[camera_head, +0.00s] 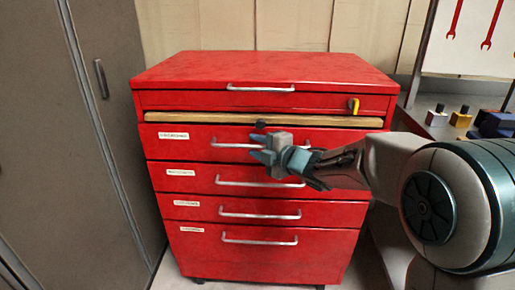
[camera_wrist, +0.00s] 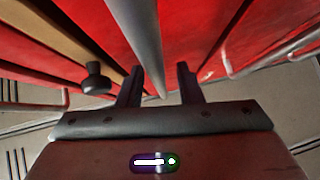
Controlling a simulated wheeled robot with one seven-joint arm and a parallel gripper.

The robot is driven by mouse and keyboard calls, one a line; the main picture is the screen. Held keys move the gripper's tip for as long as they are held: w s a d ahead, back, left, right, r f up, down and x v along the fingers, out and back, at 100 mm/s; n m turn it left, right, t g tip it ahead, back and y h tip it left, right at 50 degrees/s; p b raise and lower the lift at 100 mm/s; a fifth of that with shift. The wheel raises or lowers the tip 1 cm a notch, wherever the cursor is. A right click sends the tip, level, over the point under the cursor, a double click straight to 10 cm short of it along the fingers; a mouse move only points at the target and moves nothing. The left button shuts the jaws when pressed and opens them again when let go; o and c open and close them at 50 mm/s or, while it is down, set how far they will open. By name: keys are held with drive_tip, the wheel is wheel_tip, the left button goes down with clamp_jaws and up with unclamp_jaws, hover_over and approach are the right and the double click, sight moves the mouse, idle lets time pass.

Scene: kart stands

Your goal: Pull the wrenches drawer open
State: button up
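The red tool cabinet (camera_head: 262,257) has several shut drawers with white labels on their left, too small to read, so I cannot tell which says wrenches. My gripper (camera_head: 262,149) is at the top labelled drawer (camera_head: 190,145), just below the wooden strip. In the wrist view, that drawer's metal handle (camera_wrist: 138,35) runs between the two open fingers of my gripper (camera_wrist: 158,82). A gap shows on both sides, and I see no clear contact. In the head view the handle's right part is hidden behind my gripper; its left part (camera_head: 230,145) shows.
A dark knob (camera_wrist: 95,78) sticks out by the wooden strip (camera_head: 205,117), close to my gripper. The handle below (camera_head: 255,183) is near too. A yellow thing (camera_head: 353,105) hangs on the upper front. A grey locker (camera_head: 75,120) stands left; a bench with small blocks (camera_head: 461,117) stands right.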

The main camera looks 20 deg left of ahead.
drive_tip(key=shift+a, duration=0.1)
clamp_jaws()
